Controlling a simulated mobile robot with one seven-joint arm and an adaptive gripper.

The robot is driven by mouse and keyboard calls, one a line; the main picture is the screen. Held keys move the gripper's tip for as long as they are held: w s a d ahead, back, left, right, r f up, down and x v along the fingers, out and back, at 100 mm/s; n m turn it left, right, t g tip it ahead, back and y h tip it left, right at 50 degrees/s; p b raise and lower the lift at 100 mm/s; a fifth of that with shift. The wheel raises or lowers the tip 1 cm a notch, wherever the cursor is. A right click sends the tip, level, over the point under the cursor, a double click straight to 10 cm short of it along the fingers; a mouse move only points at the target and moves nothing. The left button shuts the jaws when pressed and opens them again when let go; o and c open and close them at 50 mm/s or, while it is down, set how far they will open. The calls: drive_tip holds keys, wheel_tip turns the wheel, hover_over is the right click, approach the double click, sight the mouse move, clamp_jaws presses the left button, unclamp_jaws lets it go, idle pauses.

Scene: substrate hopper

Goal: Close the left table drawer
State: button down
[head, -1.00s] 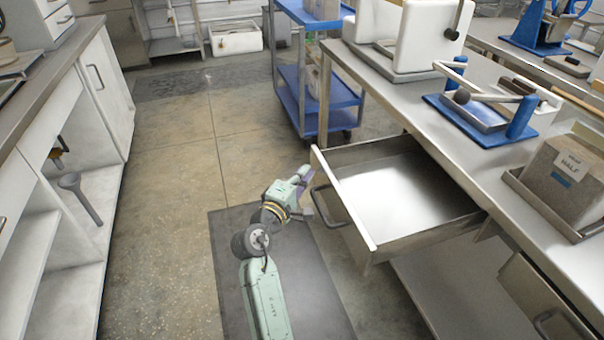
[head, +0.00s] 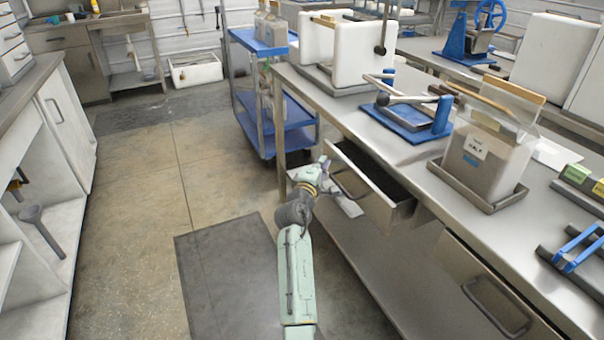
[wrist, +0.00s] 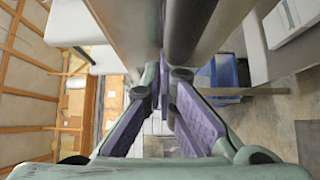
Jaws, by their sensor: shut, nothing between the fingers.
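The left table drawer (head: 366,189) is a grey metal drawer under the steel table, partly open, with a dark gap showing behind its front panel. My gripper (head: 326,166) is at the far left end of the drawer front, on its outer side, close to the drawer's handle (head: 345,190). In the wrist view my gripper (wrist: 163,78) has its purple-padded fingers drawn together at the tips, with nothing held. Grey metal surfaces fill the top of that view just ahead of the fingertips. I cannot tell whether they touch the drawer.
The steel table (head: 345,112) carries a blue-based stand (head: 415,122) and a bag on a tray (head: 485,160). A closed right drawer (head: 495,300) is nearer. A blue cart (head: 275,100) stands beyond the gripper.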

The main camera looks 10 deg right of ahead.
drive_tip(key=d, duration=0.2)
drive_tip(key=w+d, duration=0.2)
drive_tip(key=d, duration=0.1)
drive_tip(key=shift+d, duration=0.35)
drive_tip(key=shift+w+d, duration=0.1)
drive_tip(key=shift+d, duration=0.15)
